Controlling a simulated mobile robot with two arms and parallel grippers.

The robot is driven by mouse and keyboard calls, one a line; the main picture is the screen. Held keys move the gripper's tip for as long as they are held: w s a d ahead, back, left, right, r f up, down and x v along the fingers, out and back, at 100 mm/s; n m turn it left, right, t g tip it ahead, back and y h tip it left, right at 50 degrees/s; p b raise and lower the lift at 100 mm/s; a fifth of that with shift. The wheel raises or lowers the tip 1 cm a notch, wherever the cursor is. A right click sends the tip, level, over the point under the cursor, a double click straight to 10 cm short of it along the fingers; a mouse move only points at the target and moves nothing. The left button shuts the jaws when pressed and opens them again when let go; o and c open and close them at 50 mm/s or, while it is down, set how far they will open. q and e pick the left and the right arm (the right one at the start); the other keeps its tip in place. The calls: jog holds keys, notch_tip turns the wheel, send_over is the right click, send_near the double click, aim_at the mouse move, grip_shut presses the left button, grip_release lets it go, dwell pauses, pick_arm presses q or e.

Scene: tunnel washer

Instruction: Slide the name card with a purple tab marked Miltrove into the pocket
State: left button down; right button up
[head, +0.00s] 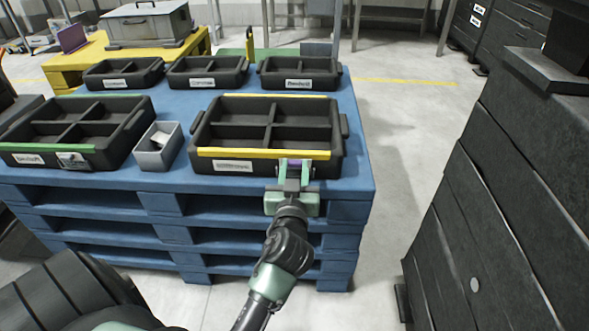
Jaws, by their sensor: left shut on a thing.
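My left gripper (295,172) is at the front right of the black tray with yellow strips (330,150). It is shut on a small card with a purple tab (295,162), which shows between the fingertips. The fingers hide most of the card, and its writing cannot be read. The card is close to the tray's front wall; I cannot tell whether it touches the wall or sits in a pocket. A white label (232,166) is on that wall, left of the gripper. No pocket can be made out clearly. My right gripper is not in view.
The trays stand on a blue pallet stack (200,186). A black tray with green strips (112,150) and a small grey bin (158,158) are to the left. Several smaller trays are behind. Dark cabinets (500,190) stand at the right, with clear floor (400,180) between.

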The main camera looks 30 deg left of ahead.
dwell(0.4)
pick_arm(q)
jog(key=c, duration=0.9)
grip_release()
jog(key=shift+c, duration=0.2)
